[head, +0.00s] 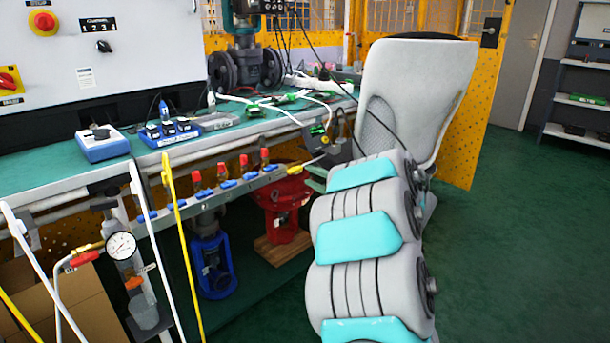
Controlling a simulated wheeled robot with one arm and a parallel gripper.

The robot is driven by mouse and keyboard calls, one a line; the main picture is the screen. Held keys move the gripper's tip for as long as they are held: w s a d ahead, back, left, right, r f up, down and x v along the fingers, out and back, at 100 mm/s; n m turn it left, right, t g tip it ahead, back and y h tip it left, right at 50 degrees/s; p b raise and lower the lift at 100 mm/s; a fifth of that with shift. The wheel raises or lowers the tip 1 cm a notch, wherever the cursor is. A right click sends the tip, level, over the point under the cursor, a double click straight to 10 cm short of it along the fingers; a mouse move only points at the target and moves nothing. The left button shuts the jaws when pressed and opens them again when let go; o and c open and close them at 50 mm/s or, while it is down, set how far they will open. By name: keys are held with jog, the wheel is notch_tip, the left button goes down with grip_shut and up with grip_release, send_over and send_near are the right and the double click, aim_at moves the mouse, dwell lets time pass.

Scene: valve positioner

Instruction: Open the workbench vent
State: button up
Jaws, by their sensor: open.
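A grey manifold rail (222,190) runs under the bench's front edge. It carries several small valves with blue handles and red-topped fittings, such as one fitting (196,180) near its middle. A yellow fitting (293,170) sits near the rail's right end. No label marks which of these is the vent, and I cannot tell how its handle is set.
The green workbench (55,166) holds a blue-grey device (102,143) and a valve body (245,68). White and yellow hoses hang in front at left, beside a pressure gauge (121,246). A red unit (284,207) stands below. Green floor (520,240) is clear at right.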

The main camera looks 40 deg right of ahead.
jog(key=s, duration=0.3)
jog(key=shift+s+d, duration=0.1)
jog(key=shift+s, duration=0.2)
dwell(1.2)
